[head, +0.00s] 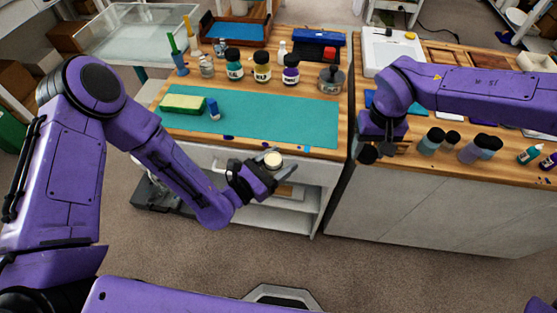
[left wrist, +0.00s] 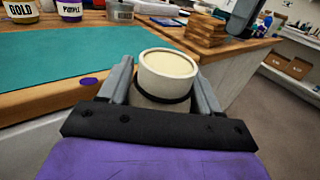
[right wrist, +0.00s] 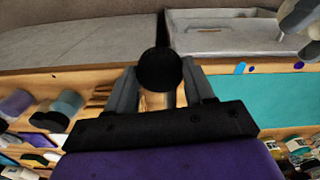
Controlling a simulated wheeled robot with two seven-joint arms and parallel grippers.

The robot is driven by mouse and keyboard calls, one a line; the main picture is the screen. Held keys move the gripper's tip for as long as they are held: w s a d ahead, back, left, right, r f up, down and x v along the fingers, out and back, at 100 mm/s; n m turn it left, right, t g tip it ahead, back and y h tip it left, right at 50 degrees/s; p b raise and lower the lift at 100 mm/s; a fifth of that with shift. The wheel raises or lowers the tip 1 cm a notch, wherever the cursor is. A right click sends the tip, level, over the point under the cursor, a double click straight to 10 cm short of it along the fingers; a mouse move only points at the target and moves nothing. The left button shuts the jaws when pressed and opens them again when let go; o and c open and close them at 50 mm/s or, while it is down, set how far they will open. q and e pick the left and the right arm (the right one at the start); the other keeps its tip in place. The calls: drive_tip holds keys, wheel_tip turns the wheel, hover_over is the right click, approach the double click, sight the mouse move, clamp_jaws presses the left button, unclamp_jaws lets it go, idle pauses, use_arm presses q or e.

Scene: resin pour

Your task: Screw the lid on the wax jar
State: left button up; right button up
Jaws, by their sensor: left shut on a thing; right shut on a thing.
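The wax jar (head: 273,160) is open at the top, with pale cream wax inside its white rim. My left gripper (head: 266,173) is shut around it and holds it roughly upright in front of the left workbench; in the left wrist view the jar (left wrist: 168,68) sits between the two fingers. My right gripper (head: 374,150) is shut on a round black lid (head: 367,155) near the front edge of the right bench. The lid also shows between the fingers in the right wrist view (right wrist: 159,70). Lid and jar are well apart.
The teal mat (head: 270,118) on the left bench carries a green-yellow block (head: 184,104) and a small blue item (head: 213,109). Several paint jars stand behind it. More dark-capped jars (head: 432,140) stand right of my right gripper. The space before the benches is open floor.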

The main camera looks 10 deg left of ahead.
drive_tip(key=a+r+n, duration=0.1)
drive_tip(key=a+r, duration=0.1)
drive_tip(key=a, duration=0.9)
wheel_tip(320, 180, up, 4)
drive_tip(key=m, duration=0.1)
hover_over(272, 159)
drive_tip(key=shift+w+f, duration=0.1)
drive_tip(key=shift+f, duration=0.1)
drive_tip(key=shift+a+r+m, duration=0.15)
drive_tip(key=shift+r+m, duration=0.1)
drive_tip(key=shift+m, duration=0.25)
drive_tip(key=shift+d, duration=0.2)
drive_tip(key=shift+f, duration=2.05)
drive_tip(key=shift+f, duration=0.9)
